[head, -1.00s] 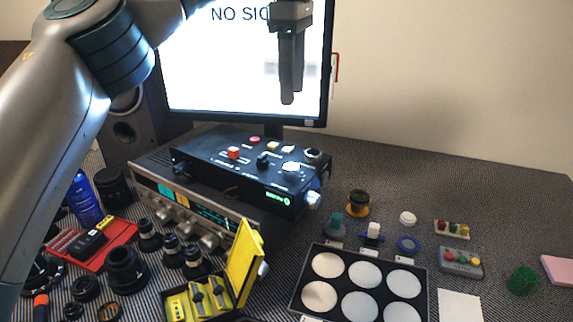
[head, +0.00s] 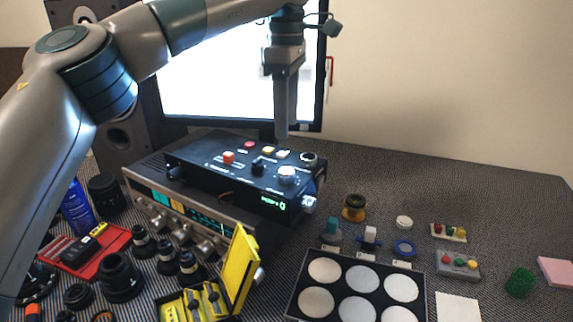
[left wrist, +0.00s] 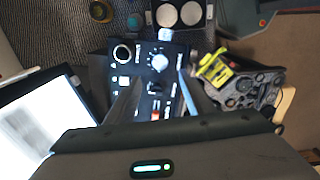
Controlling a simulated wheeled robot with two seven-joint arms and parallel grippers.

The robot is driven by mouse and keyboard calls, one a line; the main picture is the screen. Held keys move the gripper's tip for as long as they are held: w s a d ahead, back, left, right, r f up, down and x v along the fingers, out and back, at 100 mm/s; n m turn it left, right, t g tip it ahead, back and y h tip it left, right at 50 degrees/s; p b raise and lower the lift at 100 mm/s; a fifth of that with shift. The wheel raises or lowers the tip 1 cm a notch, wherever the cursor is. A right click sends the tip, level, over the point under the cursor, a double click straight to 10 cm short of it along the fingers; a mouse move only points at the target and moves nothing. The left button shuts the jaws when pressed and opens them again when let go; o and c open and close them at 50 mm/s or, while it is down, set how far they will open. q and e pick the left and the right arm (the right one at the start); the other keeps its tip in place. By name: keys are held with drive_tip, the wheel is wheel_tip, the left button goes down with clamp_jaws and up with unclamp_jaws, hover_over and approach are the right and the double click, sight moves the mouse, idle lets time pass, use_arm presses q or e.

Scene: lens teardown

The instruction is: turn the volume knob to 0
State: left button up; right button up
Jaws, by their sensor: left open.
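A black control box (head: 225,178) sits on top of a silver receiver. Its upper face carries a pale round knob (head: 287,174) near the right end, a dark ringed dial (head: 308,158) behind it and a small black knob (head: 258,166). Their labels are too small to read, so I cannot tell which is the volume knob. My left gripper (head: 281,134) points down above and behind the box, apart from it. In the left wrist view my left gripper (left wrist: 158,78) is open and empty, with the pale knob (left wrist: 160,62) just beyond its fingertips. My right gripper is out of view.
A monitor (head: 225,85) stands behind the box. The silver receiver (head: 140,190) has several knobs on its front. An open yellow case (head: 240,268), black lens parts (head: 122,278) and a tray of white discs (head: 292,300) lie in front. The table's back right is clear.

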sight(287, 170)
use_arm(q)
wheel_tip(287, 170, down, 10)
drive_tip(key=shift+r, duration=0.1)
drive_tip(key=shift+f, duration=0.6)
drive_tip(key=c, duration=1)
drive_tip(key=shift+c, duration=0.2)
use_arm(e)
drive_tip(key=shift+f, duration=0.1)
